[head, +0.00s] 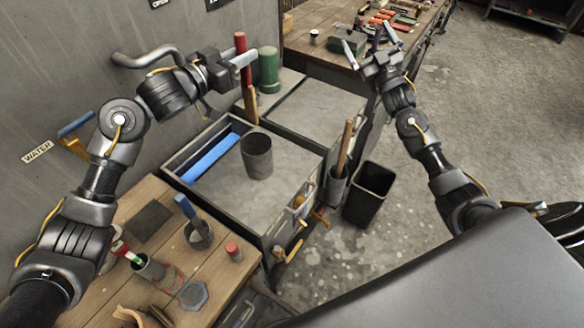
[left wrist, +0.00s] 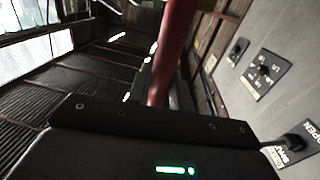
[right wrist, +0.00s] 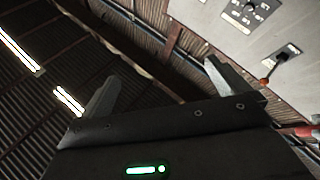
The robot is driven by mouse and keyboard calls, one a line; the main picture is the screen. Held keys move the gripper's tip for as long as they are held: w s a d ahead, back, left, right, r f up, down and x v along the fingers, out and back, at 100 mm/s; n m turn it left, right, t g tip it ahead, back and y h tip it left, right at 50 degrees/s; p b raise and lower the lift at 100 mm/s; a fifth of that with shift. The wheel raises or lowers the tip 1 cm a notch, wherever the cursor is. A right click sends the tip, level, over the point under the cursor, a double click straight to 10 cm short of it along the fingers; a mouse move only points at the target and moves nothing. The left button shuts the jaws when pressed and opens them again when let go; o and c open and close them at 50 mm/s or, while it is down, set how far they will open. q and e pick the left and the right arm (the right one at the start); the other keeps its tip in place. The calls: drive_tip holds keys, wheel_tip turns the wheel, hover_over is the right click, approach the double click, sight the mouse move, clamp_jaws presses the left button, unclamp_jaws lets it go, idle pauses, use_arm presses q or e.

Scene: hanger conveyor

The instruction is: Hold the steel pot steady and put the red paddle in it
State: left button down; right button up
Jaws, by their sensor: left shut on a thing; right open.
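The steel pot (head: 257,158) is a grey cylinder standing upright in the grey tray-topped cart. The red paddle (head: 240,42) is upright, with a red upper part and a brown lower part seen below the gripper. My left gripper (head: 243,60) is shut on it, and its red shaft (left wrist: 172,50) stands between the fingers in the left wrist view. The paddle's lower end shows just above and behind the pot in the picture, apart from it. My right gripper (head: 362,52) is open and empty, raised near the far workbench and away from the pot; its spread fingers (right wrist: 170,95) show in the right wrist view.
A blue bar (head: 210,158) lies in the cart's tray (head: 200,135) beside the pot. A green cylinder (head: 268,70) stands behind. A black bin (head: 371,190) is on the floor at right. A wooden bench (head: 150,195) with several containers is near left; a tool-covered workbench (head: 330,62) is at back.

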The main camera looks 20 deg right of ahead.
use_arm(q)
drive_tip(key=shift+w, duration=0.1)
use_arm(e)
drive_tip(key=s+a+r+n+t+y, duration=0.15)
drive_tip(key=a+r+y, duration=0.25)
drive_tip(key=r, duration=0.4)
drive_tip(key=s+a+f+g+y, duration=0.2)
drive_tip(key=a+f+g, duration=0.1)
drive_tip(key=a+f, duration=0.6)
drive_tip(key=s+a+f+g+y, duration=0.25)
drive_tip(key=a+f, duration=0.45)
drive_tip(key=f, duration=0.4)
drive_tip(key=s+a+f+m+g, duration=0.1)
drive_tip(key=s+a+f+g, duration=0.1)
drive_tip(key=s+a+f, duration=0.35)
drive_tip(key=s+a+f+g, duration=0.2)
drive_tip(key=s+a+f, duration=0.1)
drive_tip(key=f, duration=0.5)
hover_over(260, 149)
drive_tip(key=s+a, duration=0.1)
drive_tip(key=s, duration=0.4)
drive_tip(key=shift+f+h, duration=0.1)
drive_tip(key=shift+h, duration=0.25)
drive_tip(key=shift+s, duration=0.1)
